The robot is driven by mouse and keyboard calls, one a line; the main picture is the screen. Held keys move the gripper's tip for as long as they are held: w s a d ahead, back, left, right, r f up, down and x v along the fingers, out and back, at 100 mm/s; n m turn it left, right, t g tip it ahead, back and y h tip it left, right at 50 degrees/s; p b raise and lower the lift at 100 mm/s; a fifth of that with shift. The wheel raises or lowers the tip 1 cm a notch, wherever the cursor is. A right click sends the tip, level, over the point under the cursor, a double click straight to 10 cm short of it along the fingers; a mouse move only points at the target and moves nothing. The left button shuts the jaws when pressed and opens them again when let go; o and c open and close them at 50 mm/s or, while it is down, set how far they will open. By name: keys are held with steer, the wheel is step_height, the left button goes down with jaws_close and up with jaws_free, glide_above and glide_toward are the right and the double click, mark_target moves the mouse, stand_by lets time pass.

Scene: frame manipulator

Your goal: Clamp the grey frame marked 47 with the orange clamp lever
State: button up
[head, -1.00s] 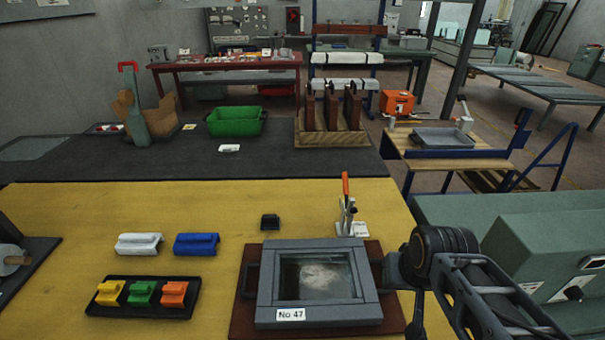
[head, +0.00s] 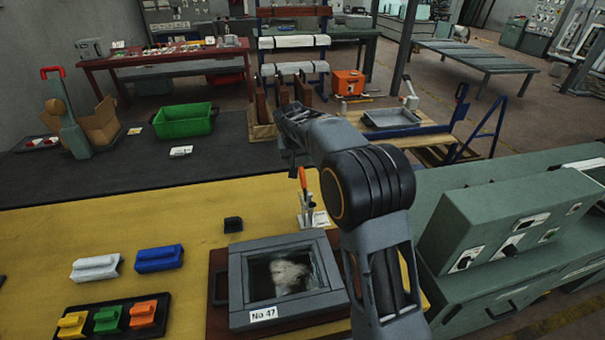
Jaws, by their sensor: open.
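The grey frame marked No 47 (head: 240,300) lies on a dark red base (head: 218,318) on the yellow bench top, with a glass-like window in its middle. The orange clamp lever (head: 303,179) stands upright on a metal clamp (head: 307,207) at the frame's far edge. My gripper (head: 291,168) is open and hangs above and slightly left of the lever's top, apart from it as far as I can tell. My arm covers the right side of the frame, and the fingers are small and partly dark.
Left of the frame are a white block (head: 96,268), a blue block (head: 159,259) and a black tray (head: 112,333) with yellow, green and orange blocks. A small black block (head: 233,225) sits behind. A green bin (head: 184,121) stands farther back. Green machinery (head: 510,225) fills the right.

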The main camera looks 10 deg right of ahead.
mark_target(302, 174)
steer(key=p+x, duration=0.1)
steer(key=x, duration=0.4)
steer(key=p+x, duration=0.1)
steer(key=x, duration=0.3)
steer(key=w+p+x, duration=0.1)
steer(key=x, duration=0.4)
steer(key=shift+f, duration=0.15)
jaws_close()
steer(key=shift+a, duration=0.1)
